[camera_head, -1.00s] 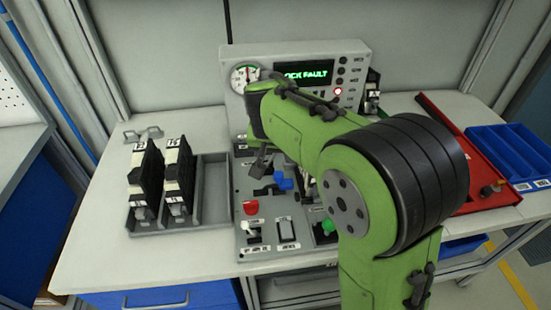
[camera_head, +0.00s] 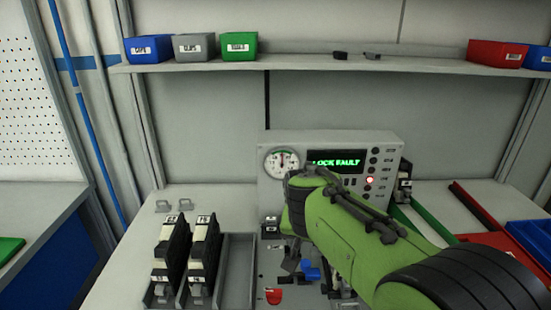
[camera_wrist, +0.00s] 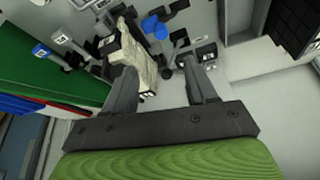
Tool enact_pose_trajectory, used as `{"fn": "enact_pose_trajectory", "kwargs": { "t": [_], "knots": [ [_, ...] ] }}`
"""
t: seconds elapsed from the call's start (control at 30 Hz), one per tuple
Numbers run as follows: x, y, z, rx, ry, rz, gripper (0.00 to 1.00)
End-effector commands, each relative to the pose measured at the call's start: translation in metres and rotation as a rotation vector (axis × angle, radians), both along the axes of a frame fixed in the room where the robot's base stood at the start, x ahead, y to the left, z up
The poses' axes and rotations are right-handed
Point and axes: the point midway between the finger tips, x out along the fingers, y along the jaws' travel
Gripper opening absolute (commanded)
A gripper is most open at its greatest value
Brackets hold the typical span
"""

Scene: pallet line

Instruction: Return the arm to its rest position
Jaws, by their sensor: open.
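My green arm (camera_head: 370,235) reaches from the lower right over the control panel and hides part of it. In the wrist view my gripper (camera_wrist: 160,76) is open, with its two grey fingers apart. A worn beige block (camera_wrist: 128,62) shows beyond and beside the left finger; I cannot tell whether they touch. In the head view the fingers are mostly hidden behind the arm.
The panel (camera_head: 277,142) shows "LOCK FAULT" and a lit red lamp. A rack (camera_head: 238,268) holding two black modules stands left of it. A blue knob (camera_wrist: 153,27) lies below the gripper. A shelf (camera_head: 300,64) with bins runs above. Red (camera_head: 481,205) and blue trays are at right.

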Motion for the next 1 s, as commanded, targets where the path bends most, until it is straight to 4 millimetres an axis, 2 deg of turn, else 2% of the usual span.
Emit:
{"fn": "enact_pose_trajectory", "kwargs": {
  "t": [0.07, 0.1, 0.2, 0.3, 0.43, 0.5, 0.6, 1.0],
  "knots": [
    [-0.029, -0.016, 0.022, 0.004, -0.018, 0.024, 0.56],
    [-0.051, -0.025, 0.032, 0.005, -0.026, 0.047, 0.56],
    [-0.109, -0.042, 0.047, 0.002, -0.044, 0.113, 0.56],
    [-0.165, -0.052, 0.049, -0.002, -0.065, 0.180, 0.56],
    [-0.218, -0.054, 0.037, -0.010, -0.086, 0.249, 0.56],
    [-0.234, -0.053, 0.031, -0.014, -0.093, 0.274, 0.56],
    [-0.242, -0.052, 0.026, -0.017, -0.096, 0.289, 0.56],
    [-0.242, -0.052, 0.026, -0.017, -0.096, 0.289, 0.56]
  ]
}}
